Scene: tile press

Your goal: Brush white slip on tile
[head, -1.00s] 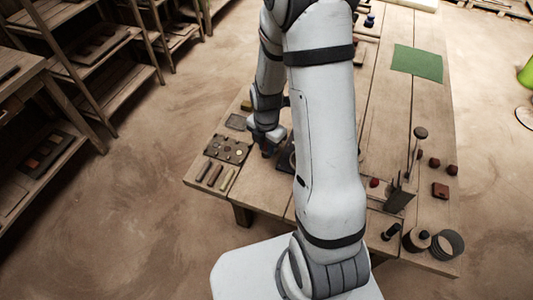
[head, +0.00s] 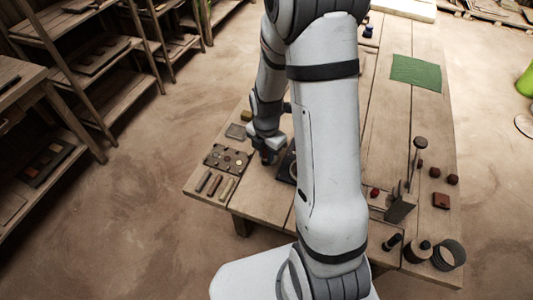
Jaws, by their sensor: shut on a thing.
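My gripper (head: 269,152) is low over the left part of the wooden table (head: 226,205), just right of a dark palette-like tray (head: 212,162) with several small round spots. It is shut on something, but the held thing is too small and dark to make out. A dark flat piece (head: 285,168) lies just right of my gripper, mostly hidden behind my arm; I cannot tell whether it is the tile. A brush and white slip cannot be made out.
Three short sticks (head: 215,185) lie at the table's front left. A press-like stand (head: 401,203), reddish blocks (head: 441,200) and round containers (head: 447,254) stand at the right. A green mat (head: 416,73) lies farther back. Shelves (head: 90,60) stand at the left.

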